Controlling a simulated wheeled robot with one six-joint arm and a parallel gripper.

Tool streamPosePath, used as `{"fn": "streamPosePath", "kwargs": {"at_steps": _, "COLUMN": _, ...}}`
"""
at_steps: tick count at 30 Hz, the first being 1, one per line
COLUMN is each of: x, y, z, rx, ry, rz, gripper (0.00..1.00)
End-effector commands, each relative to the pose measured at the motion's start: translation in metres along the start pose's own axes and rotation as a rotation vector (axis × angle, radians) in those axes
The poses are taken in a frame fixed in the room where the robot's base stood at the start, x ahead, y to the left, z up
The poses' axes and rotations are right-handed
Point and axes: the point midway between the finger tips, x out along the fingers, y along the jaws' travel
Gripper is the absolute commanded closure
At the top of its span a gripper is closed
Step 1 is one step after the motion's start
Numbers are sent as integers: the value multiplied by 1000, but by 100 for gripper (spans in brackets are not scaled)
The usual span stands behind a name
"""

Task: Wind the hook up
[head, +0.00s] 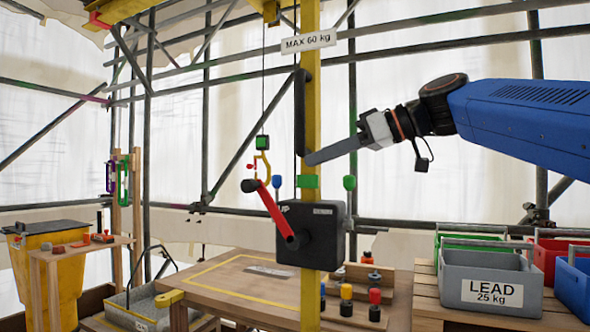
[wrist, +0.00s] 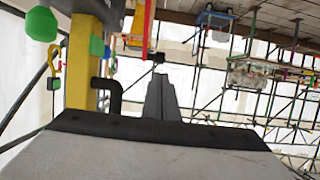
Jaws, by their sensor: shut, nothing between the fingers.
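The yellow hook (head: 262,166) hangs on a thin cable under a green block (head: 262,143), left of the yellow post (head: 311,95). The black winch box (head: 312,236), marked "UP", is on the post below. Its red crank arm (head: 272,212) slants up left to a black knob (head: 250,185), just below the hook in the head view. My gripper (head: 309,159) is shut and empty, reaching from the right, its tip by the post above the winch. In the wrist view its fingers (wrist: 160,97) are together; the hook (wrist: 55,60) shows at left, apparently upside down.
A black handle (head: 300,98) is on the post. Green pieces (head: 308,182) (head: 349,183) sit above the winch. The wooden table (head: 235,277) is below. A grey LEAD crate (head: 490,283) stands at right, a yellow bin (head: 45,260) at left.

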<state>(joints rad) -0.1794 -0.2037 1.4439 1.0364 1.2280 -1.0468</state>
Motion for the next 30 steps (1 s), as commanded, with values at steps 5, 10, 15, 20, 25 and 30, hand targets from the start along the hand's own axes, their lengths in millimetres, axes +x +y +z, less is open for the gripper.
{"fn": "streamPosePath", "kwargs": {"at_steps": 5, "x": 23, "y": -1, "z": 1, "rx": -1, "ry": -2, "rz": -4, "gripper": 100}}
{"fn": "streamPosePath", "kwargs": {"at_steps": 10, "x": 49, "y": -1, "z": 1, "rx": -2, "ry": -3, "rz": -5, "gripper": 100}}
{"fn": "streamPosePath", "kwargs": {"at_steps": 15, "x": 78, "y": -1, "z": 1, "rx": -2, "ry": -4, "rz": -5, "gripper": 100}}
{"fn": "streamPosePath", "kwargs": {"at_steps": 20, "x": 104, "y": -1, "z": 1, "rx": -3, "ry": -3, "rz": -4, "gripper": 100}}
{"fn": "streamPosePath", "kwargs": {"at_steps": 25, "x": 123, "y": -1, "z": 1, "rx": -3, "ry": -3, "rz": -2, "gripper": 100}}
{"fn": "streamPosePath", "kwargs": {"at_steps": 30, "x": 132, "y": -1, "z": 1, "rx": -3, "ry": -3, "rz": -2, "gripper": 100}}
